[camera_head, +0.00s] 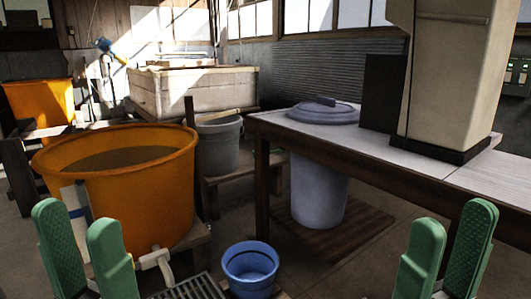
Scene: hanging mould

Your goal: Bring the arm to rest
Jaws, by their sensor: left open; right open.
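My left gripper (76,216) shows at the bottom left, with two green ridged fingers pointing up and spread apart. It is open with nothing between the fingers. My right gripper (454,216) shows at the bottom right in the same upright pose, also open and empty. The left fingers appear in front of the lower left of an orange tub (180,190). The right fingers appear in front of the floor and the table's front edge. Most of both arms is out of view. No hanging mould can be made out.
A table (350,150) at right bears a blue-grey lid (320,114) and a tall beige machine (450,75). A blue-grey bin (318,190) stands under it. A blue bucket (250,272) sits low between my grippers. A grey bucket (215,150) stands behind the tub.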

